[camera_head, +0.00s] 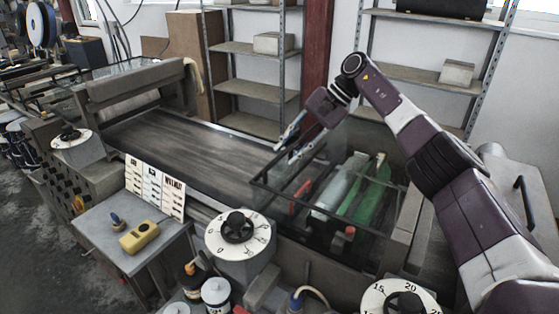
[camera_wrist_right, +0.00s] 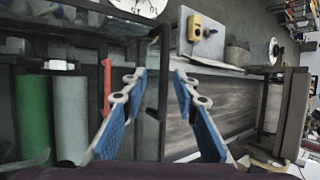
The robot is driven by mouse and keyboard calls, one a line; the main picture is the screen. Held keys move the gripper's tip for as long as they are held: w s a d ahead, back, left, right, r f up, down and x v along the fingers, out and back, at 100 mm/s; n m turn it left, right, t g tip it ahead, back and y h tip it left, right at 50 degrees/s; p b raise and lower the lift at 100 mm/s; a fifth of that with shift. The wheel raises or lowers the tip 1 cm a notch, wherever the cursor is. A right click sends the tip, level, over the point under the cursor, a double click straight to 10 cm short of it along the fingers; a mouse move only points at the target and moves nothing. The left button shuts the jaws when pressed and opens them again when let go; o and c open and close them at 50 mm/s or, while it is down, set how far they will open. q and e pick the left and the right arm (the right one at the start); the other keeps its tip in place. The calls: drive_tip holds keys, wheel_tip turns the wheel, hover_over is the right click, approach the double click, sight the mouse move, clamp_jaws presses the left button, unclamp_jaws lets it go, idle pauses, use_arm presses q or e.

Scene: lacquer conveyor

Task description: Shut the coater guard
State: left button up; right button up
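The coater guard (camera_head: 275,193) is a clear panel in a thin dark frame over the coater rollers in the head view. I cannot tell exactly how far it is open. A green roller (camera_head: 368,190) and a pale grey roller (camera_head: 338,186) show beneath or through it. My right gripper (camera_head: 291,143) is at the guard's far left side, fingers pointing down-left. In the right wrist view my right gripper (camera_wrist_right: 157,78) is open, its blue-padded fingers on either side of a dark frame bar (camera_wrist_right: 159,95), with gaps visible. My left gripper is not in view.
A grey conveyor belt (camera_head: 190,140) runs left of the coater. Dial boxes (camera_head: 240,232) stand along the front, and a side table (camera_head: 140,240) holds a yellow device (camera_head: 139,237). Metal shelves (camera_head: 255,88) stand behind. A red part (camera_wrist_right: 107,88) is near the gripper.

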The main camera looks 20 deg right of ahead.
drive_tip(key=v, duration=0.6)
drive_tip(key=shift+d+r, duration=0.2)
drive_tip(key=shift+r, duration=0.05)
drive_tip(key=shift+s, duration=0.1)
drive_tip(key=shift+r, duration=0.1)
